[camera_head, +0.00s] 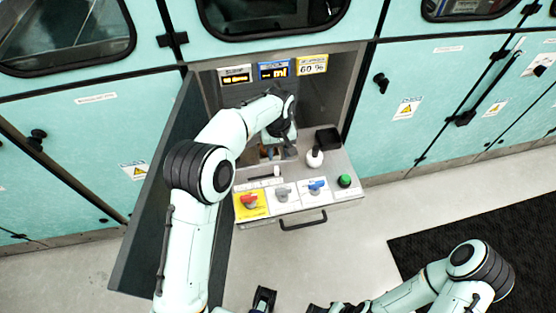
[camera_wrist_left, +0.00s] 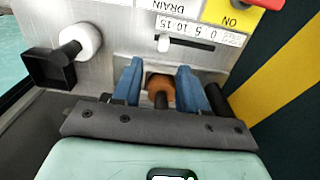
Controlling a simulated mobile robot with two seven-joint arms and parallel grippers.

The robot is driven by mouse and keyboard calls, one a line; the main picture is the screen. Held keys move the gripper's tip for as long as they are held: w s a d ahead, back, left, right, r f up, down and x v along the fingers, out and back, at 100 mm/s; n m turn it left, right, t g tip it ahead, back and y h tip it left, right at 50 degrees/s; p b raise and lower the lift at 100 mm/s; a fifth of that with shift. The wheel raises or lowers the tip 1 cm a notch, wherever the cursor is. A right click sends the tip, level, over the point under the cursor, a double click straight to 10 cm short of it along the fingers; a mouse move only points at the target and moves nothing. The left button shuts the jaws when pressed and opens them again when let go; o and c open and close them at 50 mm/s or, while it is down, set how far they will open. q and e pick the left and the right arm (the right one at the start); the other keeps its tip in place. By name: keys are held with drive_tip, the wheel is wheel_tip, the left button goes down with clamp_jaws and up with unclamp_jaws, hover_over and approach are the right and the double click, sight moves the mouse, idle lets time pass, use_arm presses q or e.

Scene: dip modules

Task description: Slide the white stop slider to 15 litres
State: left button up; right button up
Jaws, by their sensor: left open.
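The white stop slider (camera_wrist_left: 163,43) sits in a dark slot on a white scale strip (camera_wrist_left: 200,29), at the slot's left end in the left wrist view. In the head view the slider strip (camera_head: 258,182) lies left of the drawer's middle. My left gripper (camera_wrist_left: 162,82) is open, with blue fingers apart, pointing at the panel. An orange-brown knob (camera_wrist_left: 160,86) shows between the fingers; contact cannot be told. The slider is beyond the fingertips, apart from them. My right gripper (camera_head: 265,298) seems partly visible at the bottom of the head view; its jaws are unclear.
The panel carries a red switch (camera_head: 250,201) on yellow, a grey switch (camera_head: 282,195), a blue switch (camera_head: 317,187), a green button (camera_head: 345,181) and a white round knob (camera_head: 314,158). A black box (camera_head: 327,138) stands behind. An open dark door (camera_head: 160,190) flanks the left.

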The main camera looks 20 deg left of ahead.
use_arm(q)
drive_tip(key=shift+r, duration=1.6)
drive_tip(key=shift+f, duration=0.1)
